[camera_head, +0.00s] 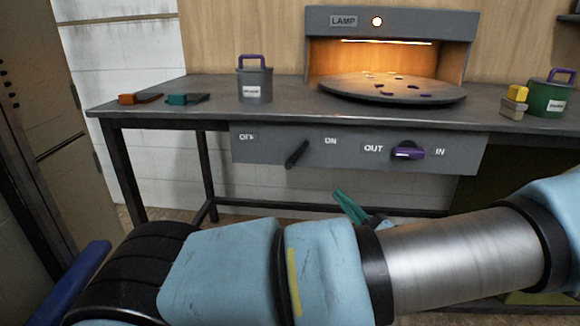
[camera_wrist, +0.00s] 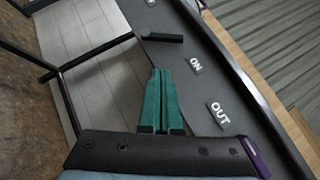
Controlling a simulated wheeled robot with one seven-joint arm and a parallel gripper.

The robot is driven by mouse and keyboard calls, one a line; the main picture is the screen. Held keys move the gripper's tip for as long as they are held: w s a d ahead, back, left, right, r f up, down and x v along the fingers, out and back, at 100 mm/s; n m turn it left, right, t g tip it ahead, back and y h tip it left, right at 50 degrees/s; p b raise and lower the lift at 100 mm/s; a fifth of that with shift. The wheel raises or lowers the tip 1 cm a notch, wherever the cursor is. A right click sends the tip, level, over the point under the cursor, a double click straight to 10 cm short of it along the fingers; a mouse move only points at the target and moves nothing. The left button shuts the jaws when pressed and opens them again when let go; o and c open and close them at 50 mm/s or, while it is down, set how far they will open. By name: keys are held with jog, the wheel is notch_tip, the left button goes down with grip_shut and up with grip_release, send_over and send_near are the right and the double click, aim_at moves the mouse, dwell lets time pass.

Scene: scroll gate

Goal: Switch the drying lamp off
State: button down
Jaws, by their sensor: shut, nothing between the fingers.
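The drying lamp (camera_head: 390,22) is a grey hooded box at the back of the bench, with its indicator lit and a warm glow inside. Its black lever (camera_head: 297,154) sits on the front panel between the OFF label (camera_head: 247,137) and the ON label (camera_head: 331,141), its upper end tilted toward ON. In the wrist view the lever (camera_wrist: 163,37) is just ahead of my fingertips. My gripper (camera_head: 340,192) has teal fingers, shut and empty, below and right of the lever. A gap shows between the fingertips and the lever (camera_wrist: 158,70).
A purple knob (camera_head: 408,152) between OUT and IN is right of the lever. A round turntable (camera_head: 392,92) sits under the lamp. A grey canister (camera_head: 254,83), a green canister (camera_head: 549,97) and orange and teal items stand on the bench (camera_head: 210,112). Below is a leg frame.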

jog(key=shift+w+d+f+m+t+h, duration=0.15)
jog(key=shift+d+m+t+h, duration=0.1)
jog(key=shift+d+t+h, duration=0.15)
jog(key=shift+w+d+r+m+t+h, duration=0.15)
jog(key=shift+d+m+t+h, duration=0.15)
jog(key=shift+t, duration=0.2)
send_near(313, 159)
jog(key=x, duration=0.2)
jog(key=r+x, duration=0.1)
jog(key=x, duration=0.2)
jog(key=shift+d, duration=0.15)
jog(key=shift+w+a+r, duration=0.15)
jog(key=shift+a+r, duration=0.65)
jog(key=shift+a, duration=0.15)
jog(key=shift+w+a+r, duration=0.1)
jog(key=shift+a+r, duration=0.25)
jog(key=shift+a, duration=0.25)
jog(key=shift+d+r+n+p, duration=0.15)
jog(key=shift+n+p, duration=0.1)
jog(key=shift+p, duration=0.2)
